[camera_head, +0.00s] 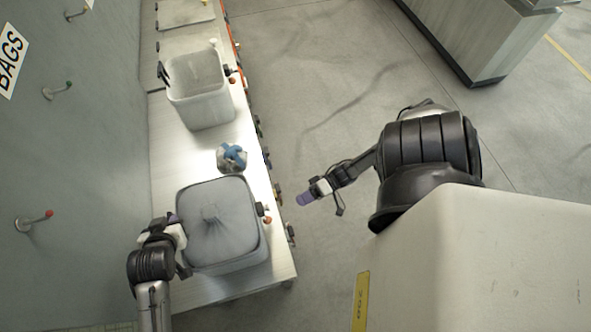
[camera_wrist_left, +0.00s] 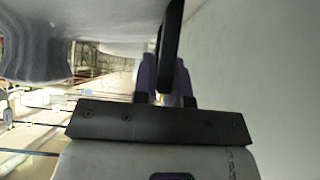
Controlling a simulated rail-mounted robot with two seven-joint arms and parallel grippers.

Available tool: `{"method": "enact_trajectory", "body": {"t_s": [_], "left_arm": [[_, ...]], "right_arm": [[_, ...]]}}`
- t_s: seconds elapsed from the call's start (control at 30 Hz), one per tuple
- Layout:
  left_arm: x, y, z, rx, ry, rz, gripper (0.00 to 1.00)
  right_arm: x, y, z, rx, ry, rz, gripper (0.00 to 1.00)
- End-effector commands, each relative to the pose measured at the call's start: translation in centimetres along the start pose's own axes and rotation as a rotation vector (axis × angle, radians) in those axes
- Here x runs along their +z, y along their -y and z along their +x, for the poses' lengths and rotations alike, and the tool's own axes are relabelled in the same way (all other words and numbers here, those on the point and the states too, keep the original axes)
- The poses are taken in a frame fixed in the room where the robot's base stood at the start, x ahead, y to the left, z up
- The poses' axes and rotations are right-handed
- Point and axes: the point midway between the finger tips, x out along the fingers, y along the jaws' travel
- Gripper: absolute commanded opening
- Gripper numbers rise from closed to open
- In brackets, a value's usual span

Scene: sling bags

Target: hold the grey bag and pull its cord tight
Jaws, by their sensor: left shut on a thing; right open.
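The grey bag (camera_head: 215,225) stands upright on the long bench, its grey top gathered to a small raised peak in the middle. My left gripper (camera_head: 174,222) is at the bag's left upper edge. In the left wrist view, its purple fingers (camera_wrist_left: 166,78) are shut on a black strap-like handle (camera_wrist_left: 172,32) beside a pale grey wall. A small white and orange piece (camera_head: 263,209), possibly the cord's end, sits at the bag's right rim. My right gripper (camera_head: 307,198) is open and empty, to the right of the bag and apart from it, over the floor side.
A blue and white ball-like bundle (camera_head: 232,157) lies on the bench (camera_head: 177,150) behind the bag. A second, open pale bag (camera_head: 203,108) stands further back. A wall with hooks (camera_head: 57,91) runs along the left.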

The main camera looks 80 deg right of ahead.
Motion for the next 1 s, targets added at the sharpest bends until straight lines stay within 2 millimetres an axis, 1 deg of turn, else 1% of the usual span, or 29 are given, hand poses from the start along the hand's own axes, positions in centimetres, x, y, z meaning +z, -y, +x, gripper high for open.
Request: {"method": "enact_trajectory", "body": {"t_s": [0.07, 0.1, 0.4, 0.63, 0.73, 0.87, 1.0], "left_arm": [[0.1, 0.0, 0.0, 0.0, 0.001, 0.0, 0.0], [0.1, 0.0, 0.0, 0.0, 0.001, 0.0, 0.15], [0.0, 0.0, 0.0, 0.0, 0.001, 0.0, 0.42], [0.0, 0.0, -0.1, 0.0, 0.0, 0.0, 0.42], [0.0, 0.0, -0.5, 0.0, -0.001, 0.0, 0.42], [0.0, 0.1, -2.0, 0.0, -0.002, 0.0, 0.42], [0.1, 0.1, -4.5, 0.0, -0.001, 0.001, 0.42]], "right_arm": [[0.0, 0.0, 0.0, 0.0, 0.0, 0.0, 0.57], [0.0, 0.0, 0.0, 0.0, 0.0, 0.0, 0.57], [0.0, 0.0, 0.0, 0.0, 0.0, 0.0, 0.57], [0.0, 0.0, 0.0, 0.0, 0.0, 0.0, 0.57], [0.0, 0.0, 0.0, 0.0, 0.0, 0.0, 0.57], [0.0, 0.0, 0.0, 0.0, 0.0, 0.0, 0.57], [0.0, 0.0, 0.0, 0.0, 0.0, 0.0, 0.57]]}}
